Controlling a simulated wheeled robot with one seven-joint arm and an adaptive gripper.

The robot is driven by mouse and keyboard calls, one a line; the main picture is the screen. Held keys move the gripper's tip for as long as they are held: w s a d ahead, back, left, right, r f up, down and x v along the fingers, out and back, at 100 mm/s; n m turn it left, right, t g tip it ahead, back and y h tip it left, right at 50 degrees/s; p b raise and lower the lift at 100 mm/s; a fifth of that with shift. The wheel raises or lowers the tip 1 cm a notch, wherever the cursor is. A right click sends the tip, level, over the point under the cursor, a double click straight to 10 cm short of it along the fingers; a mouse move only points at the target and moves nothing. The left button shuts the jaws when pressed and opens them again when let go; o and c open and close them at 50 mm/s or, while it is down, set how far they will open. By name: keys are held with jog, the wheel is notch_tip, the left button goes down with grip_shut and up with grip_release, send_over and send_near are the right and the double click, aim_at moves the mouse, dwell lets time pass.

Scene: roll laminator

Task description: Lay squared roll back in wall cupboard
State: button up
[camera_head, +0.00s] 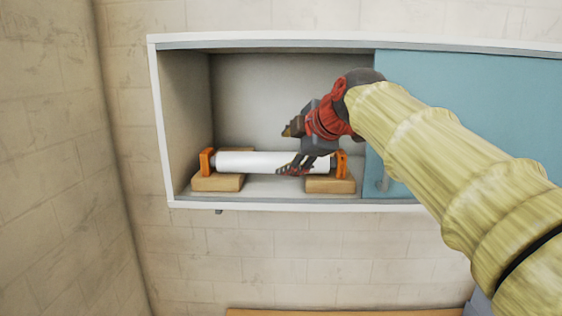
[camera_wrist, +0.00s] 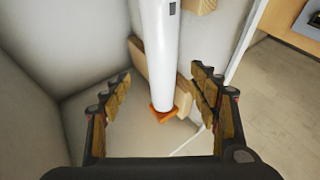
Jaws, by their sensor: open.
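The wall cupboard (camera_head: 152,110) is a white box on the wall, its left side open. The squared roll (camera_head: 250,162) is a white cylinder with orange square end pieces. It lies lengthwise across two wooden blocks on the cupboard floor. My gripper (camera_head: 293,150) is open inside the cupboard opening, near the roll's right half and in front of it. In the wrist view the white roll (camera_wrist: 160,50) runs from the top edge down to an orange end. My fingers (camera_wrist: 165,100) stand apart on either side of that end, and I see nothing gripped between them.
The left wooden block (camera_head: 218,183) and right wooden block (camera_head: 328,186) sit under the roll's ends. A blue sliding door (camera_head: 470,90) covers the cupboard's right side. My arm crosses in front of it. A wooden surface (camera_head: 340,312) shows below. The space above the roll is free.

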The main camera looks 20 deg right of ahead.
jog(key=shift+v, duration=0.9)
jog(key=s+f+m+g, duration=0.3)
jog(key=s+f+m, duration=0.5)
jog(key=s+f, duration=0.7)
jog(key=s+a+f+m+g+h, duration=0.1)
jog(key=s+f+m+g, duration=0.2)
jog(key=s+f+m, duration=0.5)
jog(key=s+f, duration=0.7)
jog(key=f, duration=0.6)
jog(key=shift+s+a+m+h, duration=0.25)
jog(key=shift+s+m+h, duration=0.05)
jog(key=shift+s+m, duration=0.1)
